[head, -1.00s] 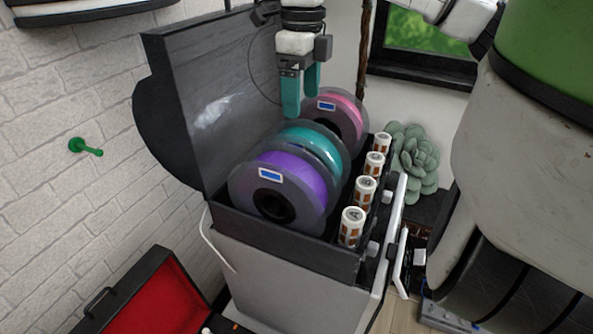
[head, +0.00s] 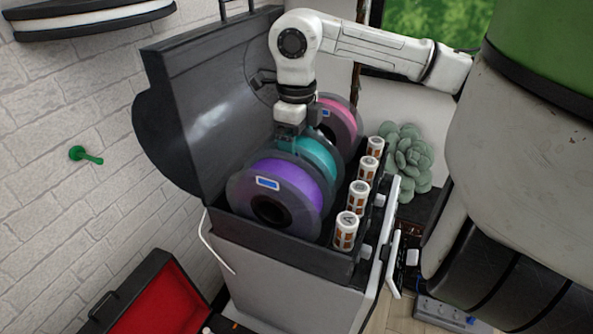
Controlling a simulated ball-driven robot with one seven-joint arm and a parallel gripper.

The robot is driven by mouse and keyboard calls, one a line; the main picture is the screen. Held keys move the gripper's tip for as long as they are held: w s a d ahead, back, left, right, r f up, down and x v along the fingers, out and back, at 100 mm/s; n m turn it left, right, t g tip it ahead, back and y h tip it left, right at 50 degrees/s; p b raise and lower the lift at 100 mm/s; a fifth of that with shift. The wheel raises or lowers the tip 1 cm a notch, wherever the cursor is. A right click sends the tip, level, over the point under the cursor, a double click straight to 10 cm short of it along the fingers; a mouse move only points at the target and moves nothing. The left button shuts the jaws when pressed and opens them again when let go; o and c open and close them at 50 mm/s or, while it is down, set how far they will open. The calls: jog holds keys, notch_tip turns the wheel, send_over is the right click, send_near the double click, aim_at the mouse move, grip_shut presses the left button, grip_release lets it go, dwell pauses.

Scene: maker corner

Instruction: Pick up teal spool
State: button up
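The teal spool (head: 319,153) stands upright in the open dark box between the purple spool (head: 288,185) and the pink spool (head: 345,118). The purple spool partly covers it. My gripper (head: 287,140) points straight down at the upper left of the teal spool, at its top edge.
Several labelled white cylinders (head: 358,197) stand in a row along the box's right side. The raised lid (head: 205,85) rises close on the left of my gripper. A green plant (head: 408,155) is to the right, and a red-lined case (head: 150,305) is at lower left.

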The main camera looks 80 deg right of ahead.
jog(key=shift+r, duration=0.1)
grip_shut()
dwell(0.6)
